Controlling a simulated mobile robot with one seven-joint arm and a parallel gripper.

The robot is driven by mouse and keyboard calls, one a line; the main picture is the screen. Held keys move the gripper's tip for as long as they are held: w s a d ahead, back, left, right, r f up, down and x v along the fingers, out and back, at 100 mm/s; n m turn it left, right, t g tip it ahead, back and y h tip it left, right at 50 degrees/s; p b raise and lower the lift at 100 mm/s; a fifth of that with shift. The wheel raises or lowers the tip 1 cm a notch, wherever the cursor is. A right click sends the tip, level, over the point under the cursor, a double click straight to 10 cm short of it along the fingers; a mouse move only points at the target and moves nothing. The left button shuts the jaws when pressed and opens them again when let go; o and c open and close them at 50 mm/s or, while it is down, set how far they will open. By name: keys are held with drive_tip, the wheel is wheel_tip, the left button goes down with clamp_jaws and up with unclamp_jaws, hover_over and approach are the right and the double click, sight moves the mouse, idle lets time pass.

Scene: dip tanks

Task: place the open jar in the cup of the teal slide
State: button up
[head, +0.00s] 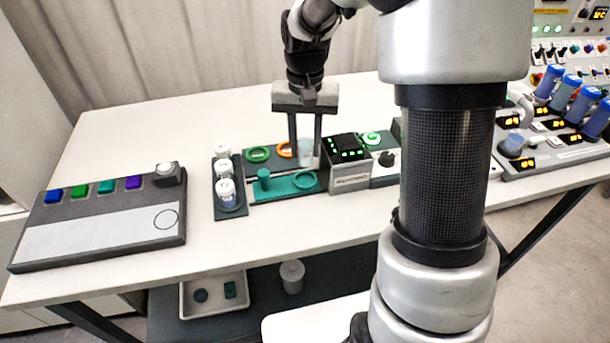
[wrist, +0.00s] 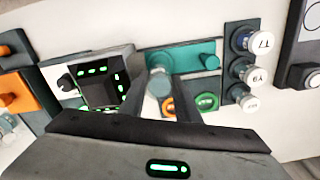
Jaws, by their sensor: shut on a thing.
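My gripper (head: 305,157) is shut on a clear, pale open jar (head: 306,148) and holds it upright above the dip-tank block. The teal slide (head: 275,192) lies just below and in front of it, with a round ring-like cup (head: 305,180) at its right end and a teal knob (head: 263,176) at its left. In the wrist view the jar (wrist: 160,84) shows between my fingers and covers part of the teal slide (wrist: 185,58). The inside of the cup is hidden there. The jar's exact height over the slide is hard to tell.
An orange ring (head: 284,149) and a green ring (head: 257,154) lie behind the slide. A rack (head: 232,212) with several white-capped jars stands left. A black-topped unit with green lights (head: 348,150) stands close right. A grey panel with coloured buttons (head: 100,215) lies far left.

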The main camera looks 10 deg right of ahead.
sight(305, 164)
drive_tip(key=shift+f+b, duration=0.35)
drive_tip(key=shift+f, duration=2.8)
drive_tip(key=shift+f, duration=0.15)
drive_tip(key=o, duration=0.9)
drive_tip(key=shift+c, duration=0.2)
